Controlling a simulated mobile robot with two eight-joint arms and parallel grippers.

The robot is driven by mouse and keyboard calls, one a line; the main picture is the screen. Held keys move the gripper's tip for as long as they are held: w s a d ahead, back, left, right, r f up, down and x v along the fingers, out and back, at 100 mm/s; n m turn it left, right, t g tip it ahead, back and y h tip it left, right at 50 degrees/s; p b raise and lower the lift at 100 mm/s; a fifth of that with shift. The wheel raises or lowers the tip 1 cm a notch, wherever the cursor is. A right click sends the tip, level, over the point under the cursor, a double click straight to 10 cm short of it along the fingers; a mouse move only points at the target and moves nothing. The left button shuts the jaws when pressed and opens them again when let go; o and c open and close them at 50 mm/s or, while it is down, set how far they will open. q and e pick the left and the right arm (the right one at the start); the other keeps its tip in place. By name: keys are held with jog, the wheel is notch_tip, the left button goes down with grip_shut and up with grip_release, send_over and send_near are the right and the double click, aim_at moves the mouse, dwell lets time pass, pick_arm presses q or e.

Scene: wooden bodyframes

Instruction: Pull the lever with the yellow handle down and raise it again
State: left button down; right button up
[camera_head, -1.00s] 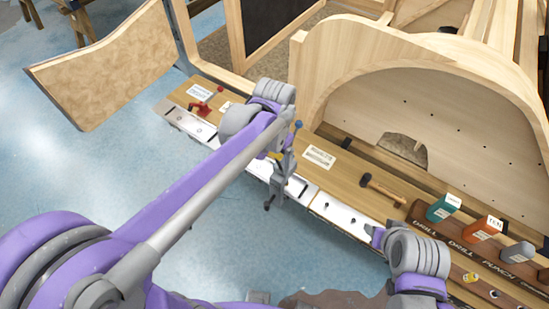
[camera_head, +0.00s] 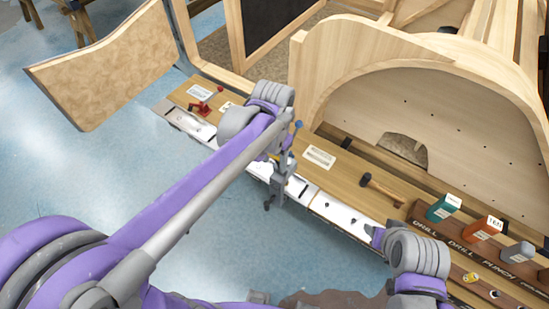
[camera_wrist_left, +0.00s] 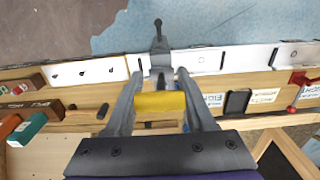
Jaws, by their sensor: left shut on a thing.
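The yellow handle (camera_wrist_left: 160,103) lies crosswise between the two fingers of my left gripper (camera_wrist_left: 158,103) in the left wrist view. The gripper is shut on it. In the head view my left gripper (camera_head: 279,165) is at the grey lever mechanism (camera_head: 281,186) on the front edge of the bench, and my arm covers much of the lever. A dark rod with a round knob (camera_wrist_left: 158,23) stands out beyond the handle in the left wrist view. My right gripper cannot be made out; only part of the right arm shows.
The wooden bench (camera_head: 345,182) carries a red clamp (camera_head: 200,108), a hammer (camera_head: 382,188) and several coloured blocks, including a teal one (camera_head: 443,207) and an orange one (camera_head: 484,228). A curved wooden frame (camera_head: 400,85) rises behind. Blue floor lies open in front.

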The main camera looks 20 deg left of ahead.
pick_arm(q)
jog(key=s+a+f+t+h+b, duration=0.2)
jog(key=s+f+t+b, duration=0.4)
jog(key=f+t, duration=0.4)
jog(key=shift+s+a+h, duration=0.25)
jog(key=shift+s+h, duration=0.3)
jog(key=shift+h, duration=0.25)
pick_arm(e)
jog(key=s+f, duration=0.3)
jog(key=f, duration=0.5)
jog(key=shift+s+a+f+g, duration=0.15)
jog(key=shift+s+f+g, duration=0.1)
jog(key=shift+s+g, duration=0.05)
pick_arm(q)
jog(key=shift+f, duration=0.15)
jog(key=c, duration=0.6)
grip_release()
jog(key=o, duration=0.4)
jog(key=shift+w, duration=0.2)
jog(key=shift+c, duration=0.2)
